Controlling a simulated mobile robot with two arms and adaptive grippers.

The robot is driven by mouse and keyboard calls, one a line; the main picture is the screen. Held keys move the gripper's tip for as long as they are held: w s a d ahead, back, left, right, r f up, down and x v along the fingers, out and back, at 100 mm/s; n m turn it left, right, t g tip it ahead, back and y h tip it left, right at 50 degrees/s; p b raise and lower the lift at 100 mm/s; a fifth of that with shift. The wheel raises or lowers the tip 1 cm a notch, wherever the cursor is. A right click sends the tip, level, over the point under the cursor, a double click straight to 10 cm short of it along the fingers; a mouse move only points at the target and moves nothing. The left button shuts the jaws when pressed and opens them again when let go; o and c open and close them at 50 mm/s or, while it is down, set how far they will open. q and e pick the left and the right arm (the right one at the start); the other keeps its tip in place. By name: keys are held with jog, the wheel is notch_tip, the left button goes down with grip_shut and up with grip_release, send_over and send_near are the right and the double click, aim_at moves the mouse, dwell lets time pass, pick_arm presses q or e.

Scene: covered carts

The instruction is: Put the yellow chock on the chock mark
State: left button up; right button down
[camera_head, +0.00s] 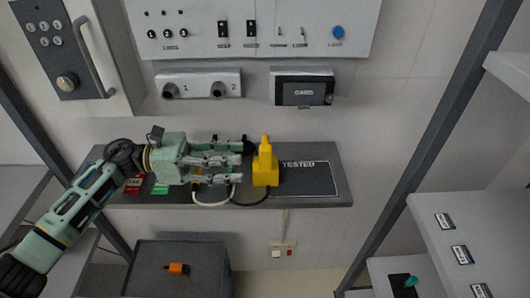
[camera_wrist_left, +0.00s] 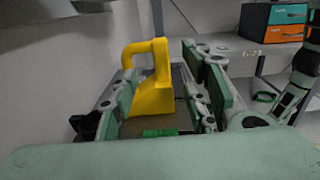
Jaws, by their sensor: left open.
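A yellow block (camera_head: 265,170) with an upright top piece stands on the dark wall shelf; it looks like the yellow chock. In the left wrist view the yellow piece (camera_wrist_left: 154,92) shows a wedge-like body and a curved handle. My left gripper (camera_head: 240,163) is open, coming in from the left, with its fingertips close to the block's left side. In the wrist view the block appears between the spread fingers; I cannot tell whether they touch it. No mark that I can identify as the chock mark shows. My right gripper is not in view.
A white-outlined area labelled TESTED (camera_head: 308,179) is right of the block. Red (camera_head: 133,185) and green (camera_head: 160,187) labels lie at the shelf's left. Cords loop near the gripper. A dark bin (camera_head: 205,284) holds an orange item (camera_head: 177,268). A grey post (camera_head: 440,100) stands right.

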aim_at(266, 156)
pick_arm(q)
jog(key=shift+w+d, duration=0.15)
jog(key=shift+d, duration=0.05)
jog(key=shift+d+r+p, duration=0.15)
jog(key=shift+d+p, duration=0.15)
jog(key=shift+d, duration=0.1)
jog(key=shift+s+d+r+p, duration=0.15)
jog(key=shift+d+p, duration=0.1)
jog(key=shift+d, duration=0.35)
jog(key=shift+s+d+f+p, duration=0.1)
jog(key=shift+s+d+p, duration=0.1)
jog(key=shift+d, duration=0.4)
jog(key=d+p, duration=0.1)
jog(key=d, duration=0.3)
jog(key=shift+w+d+p, duration=0.15)
jog(key=shift+w+p, duration=0.05)
jog(key=shift+p, duration=0.1)
jog(key=c, duration=0.5)
grip_shut()
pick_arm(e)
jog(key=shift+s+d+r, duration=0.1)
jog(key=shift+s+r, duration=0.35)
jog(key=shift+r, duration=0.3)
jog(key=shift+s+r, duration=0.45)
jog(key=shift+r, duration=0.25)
